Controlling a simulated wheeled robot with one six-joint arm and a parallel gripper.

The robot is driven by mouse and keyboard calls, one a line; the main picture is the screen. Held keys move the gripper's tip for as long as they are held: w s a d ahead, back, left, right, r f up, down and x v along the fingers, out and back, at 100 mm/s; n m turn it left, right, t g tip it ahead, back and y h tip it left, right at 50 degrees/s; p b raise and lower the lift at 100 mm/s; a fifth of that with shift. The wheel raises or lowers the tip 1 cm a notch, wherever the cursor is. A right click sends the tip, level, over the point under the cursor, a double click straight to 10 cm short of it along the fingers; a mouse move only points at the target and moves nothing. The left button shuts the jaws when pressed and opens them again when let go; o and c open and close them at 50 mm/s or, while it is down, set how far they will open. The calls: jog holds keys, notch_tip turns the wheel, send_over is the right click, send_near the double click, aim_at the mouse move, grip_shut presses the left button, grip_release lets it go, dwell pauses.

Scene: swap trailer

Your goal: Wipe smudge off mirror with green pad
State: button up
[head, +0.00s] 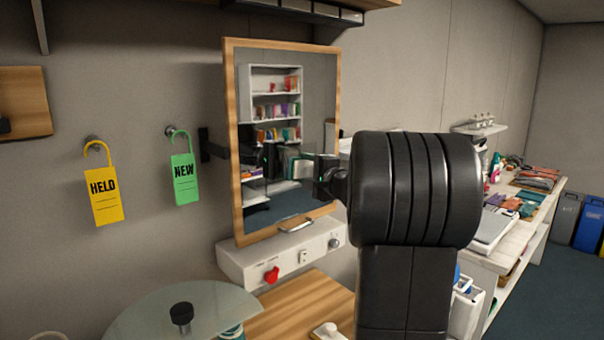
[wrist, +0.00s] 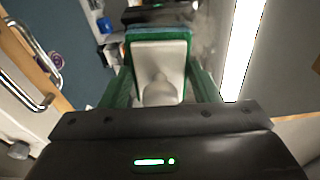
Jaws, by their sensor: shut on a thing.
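The mirror (head: 258,210) hangs on the wall in a light wooden frame, and a shelf is reflected in it. My gripper (wrist: 161,80) is shut on the white handle (wrist: 160,58) of the green pad (wrist: 157,33); its green fingers grip both sides. The pad's blue-green edge faces the mirror. I cannot tell if it touches the glass. A hazy grey patch right of the pad in the wrist view may be the smudge; none is clear in the head view. There my arm hides most of the gripper, which is close to the mirror's lower right.
A yellow HELD tag (head: 104,195) and green NEW tag (head: 186,180) hang left. A round glass top (head: 150,318) stands lower left; a cluttered bench (head: 520,235) is right.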

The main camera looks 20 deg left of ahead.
aim_at(288, 162)
jog(key=w+d, duration=0.1)
jog(key=w, duration=0.2)
jog(key=w+d+b, duration=0.1)
jog(key=w, duration=0.1)
jog(key=shift+d, duration=0.35)
jog(key=shift+s, duration=0.1)
